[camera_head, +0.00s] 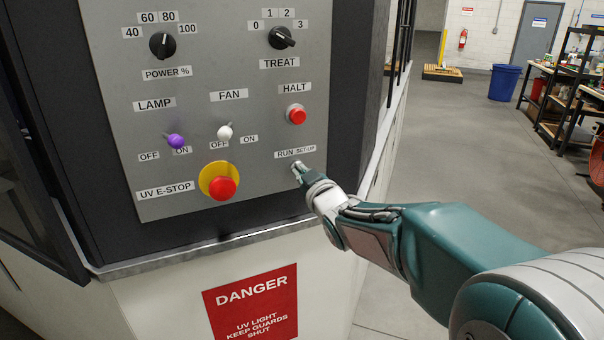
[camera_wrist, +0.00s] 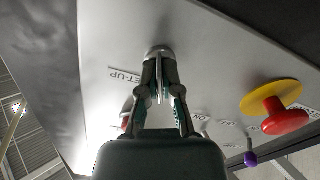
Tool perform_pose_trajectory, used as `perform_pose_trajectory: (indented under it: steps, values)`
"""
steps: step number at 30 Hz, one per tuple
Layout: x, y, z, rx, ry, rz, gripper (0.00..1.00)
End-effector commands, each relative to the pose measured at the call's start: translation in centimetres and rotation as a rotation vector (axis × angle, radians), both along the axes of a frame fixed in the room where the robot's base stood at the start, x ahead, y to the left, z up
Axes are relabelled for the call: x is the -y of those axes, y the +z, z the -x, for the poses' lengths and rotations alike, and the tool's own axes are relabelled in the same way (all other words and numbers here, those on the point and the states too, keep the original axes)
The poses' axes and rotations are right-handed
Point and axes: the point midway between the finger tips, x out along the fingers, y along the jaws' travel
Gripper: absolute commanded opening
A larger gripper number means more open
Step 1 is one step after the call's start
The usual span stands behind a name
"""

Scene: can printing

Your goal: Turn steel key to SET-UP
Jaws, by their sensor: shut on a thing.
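The steel key (camera_wrist: 160,88) stands out of its round lock (camera_wrist: 158,52) in the wrist view, between my fingers. My gripper (camera_wrist: 161,84) is shut on the key, with one finger on each side of it. In the head view my gripper (camera_head: 300,170) reaches the lower right of the grey panel, just under the RUN / SET-UP label (camera_head: 295,152). There the fingers mostly hide the key, and I cannot tell which word it points to. In the wrist view the SET-UP label (camera_wrist: 126,75) appears upside down, left of the lock.
The red HALT button (camera_head: 296,115) is above the key. The red UV E-STOP (camera_head: 222,188) on its yellow base is to the left, with the white FAN switch (camera_head: 225,132) and purple LAMP switch (camera_head: 176,141). Open floor lies to the right.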

Motion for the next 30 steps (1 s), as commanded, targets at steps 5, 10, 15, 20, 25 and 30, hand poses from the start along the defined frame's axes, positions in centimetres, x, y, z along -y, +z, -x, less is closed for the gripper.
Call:
perform_pose_trajectory:
  steps: [5, 10, 15, 20, 25, 30]
  values:
    - [-0.07, -0.10, -0.03, -0.058, 0.001, -0.121, 0.00]
    - [-0.09, -0.11, -0.02, -0.125, 0.001, -0.265, 0.00]
    - [-0.10, -0.11, -0.02, -0.194, 0.001, -0.412, 0.00]
    - [-0.11, -0.12, -0.02, -0.256, 0.000, -0.544, 0.00]
    - [-0.11, -0.11, -0.01, -0.313, 0.001, -0.666, 0.00]
    - [-0.11, -0.11, -0.01, -0.357, 0.000, -0.761, 0.00]
